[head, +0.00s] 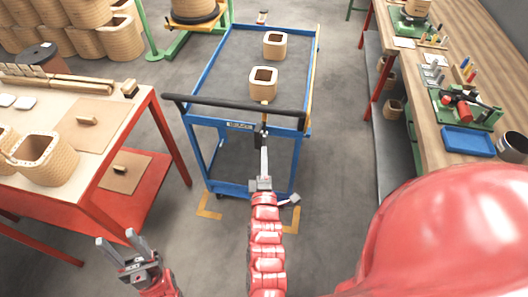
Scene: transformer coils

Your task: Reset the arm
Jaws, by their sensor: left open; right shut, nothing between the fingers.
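My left gripper (118,241) is at the lower left with its fingers apart and nothing between them. It is over the floor, in front of the left table. My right gripper (264,142) is in the middle, reaching away from me to the handle side of the blue cart (222,72). Its fingers are together, with nothing seen in them. The tips overlap the cart's black handle in the picture; I cannot tell if they touch it. Two tan square coils stand upright on the cart's top, a nearer coil (260,88) and a farther coil (274,49).
A left table (143,98) with red legs holds a woven coil (45,165) and wooden pieces. A right workbench (400,58) carries tools, a blue bin (467,140) and a green fixture. Stacked coils stand at the back left. Floor is open beside the cart.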

